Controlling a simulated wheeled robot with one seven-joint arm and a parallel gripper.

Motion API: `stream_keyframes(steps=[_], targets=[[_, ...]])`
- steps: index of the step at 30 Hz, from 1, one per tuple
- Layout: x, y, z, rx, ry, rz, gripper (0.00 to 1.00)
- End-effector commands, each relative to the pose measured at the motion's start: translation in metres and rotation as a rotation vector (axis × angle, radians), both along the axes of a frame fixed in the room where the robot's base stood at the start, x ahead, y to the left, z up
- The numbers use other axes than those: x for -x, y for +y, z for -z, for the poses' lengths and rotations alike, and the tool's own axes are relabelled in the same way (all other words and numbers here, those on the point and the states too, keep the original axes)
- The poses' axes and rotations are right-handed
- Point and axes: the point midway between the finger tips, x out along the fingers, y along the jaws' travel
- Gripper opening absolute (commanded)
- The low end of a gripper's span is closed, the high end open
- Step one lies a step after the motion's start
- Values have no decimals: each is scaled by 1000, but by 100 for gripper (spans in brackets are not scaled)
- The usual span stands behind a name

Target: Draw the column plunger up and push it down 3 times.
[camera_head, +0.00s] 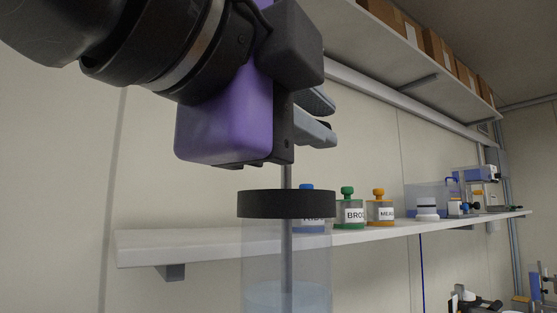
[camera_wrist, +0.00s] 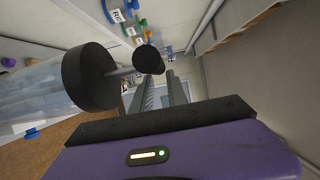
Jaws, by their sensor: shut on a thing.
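The column (camera_head: 262,255) is a clear upright cylinder with pale blue liquid low in it and a black cap (camera_head: 286,205). Its thin grey plunger rod (camera_head: 287,177) stands above the cap and runs up behind my gripper (camera_head: 318,118). In the wrist view the column (camera_wrist: 35,92) lies at the left with its black cap (camera_wrist: 90,77). There the plunger's rod ends in a dark round knob (camera_wrist: 148,60) at the fingers of my gripper (camera_wrist: 162,82). My gripper is shut on the plunger, above the cap; the exact contact is partly hidden.
A white wall shelf (camera_head: 180,247) behind the column holds jars with blue, green (camera_head: 349,212) and orange (camera_head: 380,210) lids, plus lab devices (camera_head: 480,187) farther right. An upper shelf (camera_head: 390,50) carries cardboard boxes (camera_head: 440,50). More equipment stands at the lower right.

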Motion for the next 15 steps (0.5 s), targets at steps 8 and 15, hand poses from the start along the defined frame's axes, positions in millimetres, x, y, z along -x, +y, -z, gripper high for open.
stream_keyframes(steps=[8,15], targets=[[0,1,-37,3,-3,-1,0],[0,1,-63,1,-2,-1,0]])
